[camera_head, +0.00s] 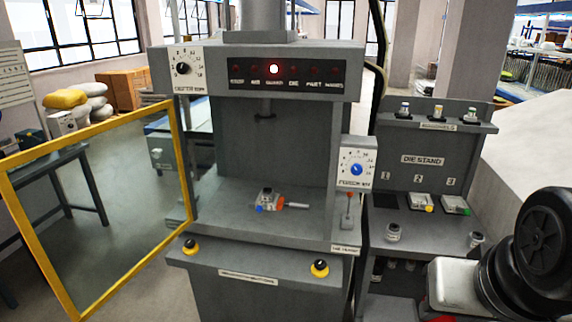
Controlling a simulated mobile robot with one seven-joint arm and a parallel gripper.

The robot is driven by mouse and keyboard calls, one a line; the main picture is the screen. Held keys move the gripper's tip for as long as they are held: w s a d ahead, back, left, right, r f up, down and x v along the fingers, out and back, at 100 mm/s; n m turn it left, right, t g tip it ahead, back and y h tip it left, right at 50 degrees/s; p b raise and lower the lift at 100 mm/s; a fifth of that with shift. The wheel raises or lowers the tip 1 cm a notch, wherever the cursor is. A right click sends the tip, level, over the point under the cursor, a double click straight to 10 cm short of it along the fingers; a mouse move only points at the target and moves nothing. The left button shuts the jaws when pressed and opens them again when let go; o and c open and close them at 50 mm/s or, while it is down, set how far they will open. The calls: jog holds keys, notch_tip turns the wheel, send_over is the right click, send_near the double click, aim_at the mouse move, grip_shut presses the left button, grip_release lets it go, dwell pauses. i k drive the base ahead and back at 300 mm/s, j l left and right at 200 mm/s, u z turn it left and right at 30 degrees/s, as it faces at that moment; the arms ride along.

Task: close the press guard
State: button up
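The press guard (105,205) is a clear panel in a yellow frame. It stands open, swung out to the left of the press, with its right edge by the left side of the press opening. The press (260,125) is a grey machine with its work space uncovered at the front. On its panel, the lamp (274,69) above the GUARD label is lit. My arm shows at the lower right, in front of the die stand's right side. My gripper is not in view.
A die with a handle (268,200) lies on the press bed. Two yellow-ringed buttons (320,267) sit on the front ledge. A red-tipped lever (348,195) is at the right. The die stand (425,160) stands right of the press. A dark table is behind the guard.

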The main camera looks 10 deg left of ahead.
aim_at(29, 238)
jog(key=j, duration=0.55)
jog(key=j+z, duration=0.1)
jog(key=j, duration=0.5)
jog(key=k+j, duration=0.1)
jog(key=j, duration=0.45)
jog(key=j+z, duration=0.1)
jog(key=j, duration=0.5)
jog(key=k+j, duration=0.1)
jog(key=j, duration=0.45)
jog(key=j+z, duration=0.15)
jog(key=j, duration=0.4)
jog(key=k+j, duration=0.15)
jog(key=j, duration=0.4)
jog(key=k+j+z, duration=0.1)
jog(key=j, duration=0.5)
jog(key=j+z, duration=0.1)
jog(key=j, duration=0.15)
